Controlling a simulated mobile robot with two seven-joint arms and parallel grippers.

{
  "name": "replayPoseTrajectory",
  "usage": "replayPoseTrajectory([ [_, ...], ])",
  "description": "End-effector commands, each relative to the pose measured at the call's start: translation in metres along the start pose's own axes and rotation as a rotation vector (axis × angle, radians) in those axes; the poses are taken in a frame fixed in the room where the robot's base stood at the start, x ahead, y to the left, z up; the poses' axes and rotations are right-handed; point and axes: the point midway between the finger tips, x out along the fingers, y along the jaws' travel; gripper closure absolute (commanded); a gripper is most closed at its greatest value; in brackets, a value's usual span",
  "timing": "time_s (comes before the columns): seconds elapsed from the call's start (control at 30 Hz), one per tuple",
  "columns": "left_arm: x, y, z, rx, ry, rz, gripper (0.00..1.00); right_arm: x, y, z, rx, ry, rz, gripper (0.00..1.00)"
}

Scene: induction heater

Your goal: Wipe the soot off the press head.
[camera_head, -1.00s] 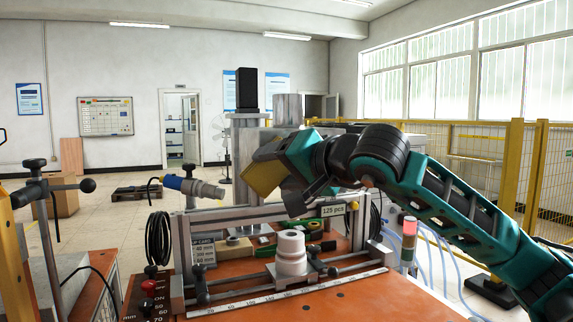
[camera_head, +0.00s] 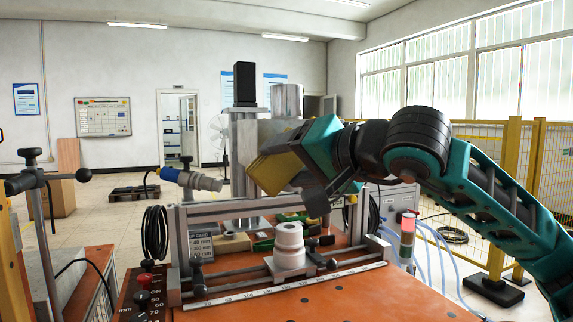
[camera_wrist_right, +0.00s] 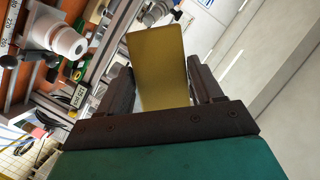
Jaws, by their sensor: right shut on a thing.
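My right gripper (camera_head: 303,184) is shut on a flat yellow pad (camera_head: 269,174), held tilted in front of the press. In the right wrist view the yellow pad (camera_wrist_right: 158,65) stands out between the two dark fingers. The press has a grey column (camera_head: 243,160) with a black block on top and a grey upper part (camera_head: 275,128) with a metal cylinder above it. My gripper and the pad partly cover the press, and its head is not clearly visible. I cannot make out soot or whether the pad touches the press. My left gripper is not in view.
An orange bench (camera_head: 330,300) carries a metal frame, a ruled rail and a white cylindrical part (camera_head: 289,240) below my gripper. A blue and grey connector (camera_head: 190,180) sticks out at left. A signal light (camera_head: 408,237) stands at the bench's right edge, with a yellow fence beyond.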

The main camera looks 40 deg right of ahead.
Motion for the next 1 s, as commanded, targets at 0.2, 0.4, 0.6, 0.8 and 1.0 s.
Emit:
replayPoseTrajectory([
  [0.2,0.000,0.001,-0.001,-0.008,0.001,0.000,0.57,0.000,0.000,0.000,0.000,0.000,-0.001,0.59],
  [0.4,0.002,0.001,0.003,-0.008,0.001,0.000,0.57,-0.009,-0.001,0.004,-0.001,0.000,-0.003,0.59],
  [0.6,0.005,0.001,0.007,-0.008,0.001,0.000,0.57,-0.025,-0.002,0.010,-0.001,0.002,-0.002,0.59],
  [0.8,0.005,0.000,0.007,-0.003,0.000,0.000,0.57,-0.028,-0.003,0.011,0.001,-0.001,-0.001,0.59],
  [1.0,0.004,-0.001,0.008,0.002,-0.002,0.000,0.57,-0.028,-0.003,0.011,0.000,0.000,-0.001,0.59],
])
